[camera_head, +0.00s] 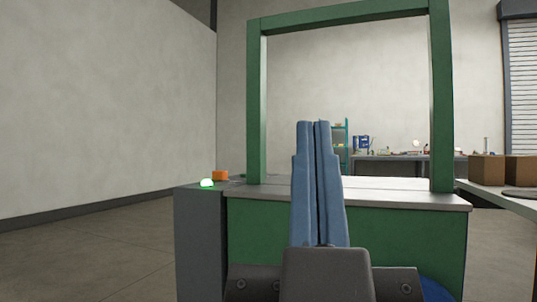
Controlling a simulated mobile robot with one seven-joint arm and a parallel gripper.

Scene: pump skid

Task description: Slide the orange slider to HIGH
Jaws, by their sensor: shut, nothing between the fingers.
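An orange block (220,175), which looks like the orange slider, sits on top of the dark grey box at the left end of the green skid. Its track and any HIGH marking cannot be made out. My gripper (313,124) points up in the middle of the view, with its two blue fingers together and nothing between them. In the picture it is to the right of the orange block and clearly apart from it.
A lit green lamp (207,183) sits just left of the orange block on the dark grey box (200,240). A green frame (256,100) rises from the skid top (400,198). Cardboard boxes (487,169) stand on a table at right. Open floor lies at left.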

